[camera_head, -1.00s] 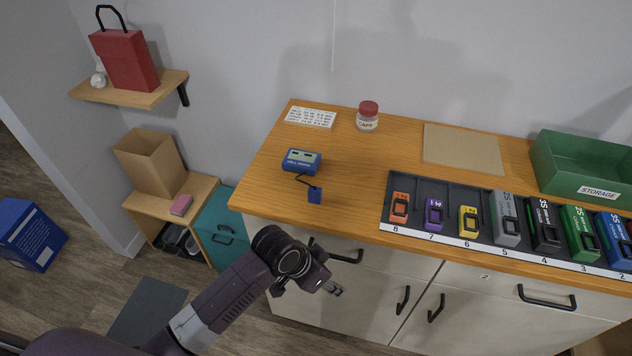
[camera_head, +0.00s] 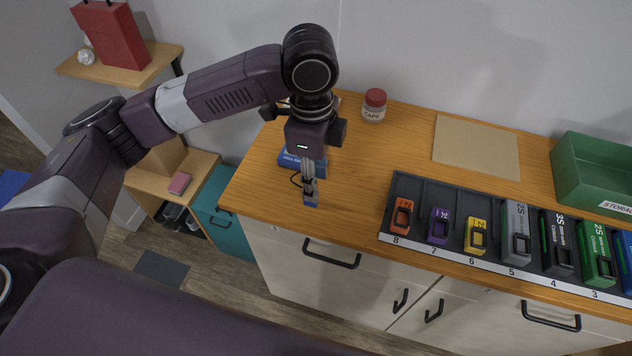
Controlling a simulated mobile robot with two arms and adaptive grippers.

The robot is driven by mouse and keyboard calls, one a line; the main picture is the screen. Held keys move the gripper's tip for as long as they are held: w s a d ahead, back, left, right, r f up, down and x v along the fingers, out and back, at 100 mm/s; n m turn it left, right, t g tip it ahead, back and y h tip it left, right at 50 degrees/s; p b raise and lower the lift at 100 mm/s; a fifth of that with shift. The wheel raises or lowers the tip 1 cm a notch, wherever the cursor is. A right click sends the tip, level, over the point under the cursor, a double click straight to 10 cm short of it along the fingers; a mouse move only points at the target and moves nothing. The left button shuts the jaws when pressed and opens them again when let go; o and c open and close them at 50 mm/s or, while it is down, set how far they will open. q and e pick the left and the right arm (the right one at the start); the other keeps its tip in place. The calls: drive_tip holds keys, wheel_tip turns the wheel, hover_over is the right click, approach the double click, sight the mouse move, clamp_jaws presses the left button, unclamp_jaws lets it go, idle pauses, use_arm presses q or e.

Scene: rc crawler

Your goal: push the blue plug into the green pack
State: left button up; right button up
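The blue plug (camera_head: 311,201) is near the front edge of the wooden counter, at the tips of my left gripper (camera_head: 310,188). The fingers point down at it and partly cover it. Whether they are closed on it I cannot tell. Its dark cord runs toward the blue cell checker box (camera_head: 289,159), which my gripper largely hides. The green pack (camera_head: 598,254), marked 2S, lies in the dark slotted tray (camera_head: 432,193) at the right, above the number 3. My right gripper is not in view.
The tray also holds orange, purple, yellow, grey, black and blue packs. A green storage bin (camera_head: 590,172) stands behind it. A brown mat (camera_head: 476,147) and a red-lidded caps jar (camera_head: 374,106) are farther back. Bare counter lies between the plug and the tray.

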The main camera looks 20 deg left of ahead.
use_arm(q)
drive_tip(key=shift+w+a+r, duration=0.35)
drive_tip(key=shift+a+r, duration=0.1)
drive_tip(key=shift+a, duration=0.15)
drive_tip(key=shift+f, duration=0.4)
wheel_tip(320, 180, down, 6)
drive_tip(key=shift+s+a+f+p, duration=0.1)
drive_tip(key=shift+p, duration=0.75)
drive_tip(key=shift+f, duration=0.2)
clamp_jaws()
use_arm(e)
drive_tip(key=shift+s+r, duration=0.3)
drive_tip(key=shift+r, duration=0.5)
